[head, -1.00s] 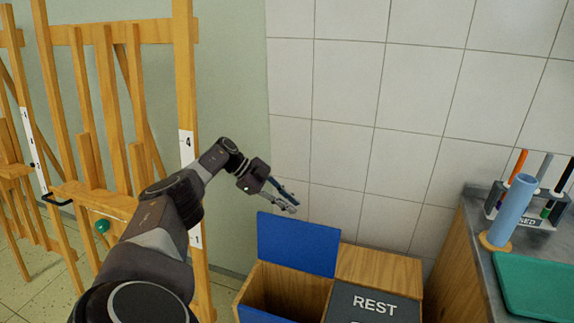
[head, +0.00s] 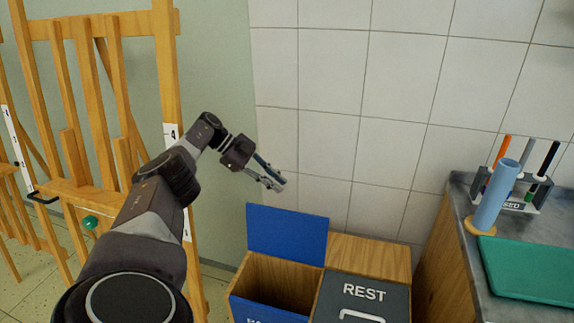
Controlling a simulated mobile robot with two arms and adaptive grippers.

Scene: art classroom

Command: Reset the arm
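My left arm comes in from the lower left, and its gripper (head: 275,184) hangs in the air above and behind the raised blue lid of a wooden bin, in front of the tiled wall. The two slim fingers point down to the right and appear empty. From this angle I cannot tell how far apart the fingertips are. My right gripper is not in view.
The open wooden bin (head: 247,282) with its blue lid (head: 287,235) stands below the gripper, beside a grey-lidded bin marked REST (head: 392,296). Wooden easels (head: 168,75) stand at the left. A counter (head: 462,205) at the right holds a blue cylinder (head: 494,195), markers and a green tray (head: 530,262).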

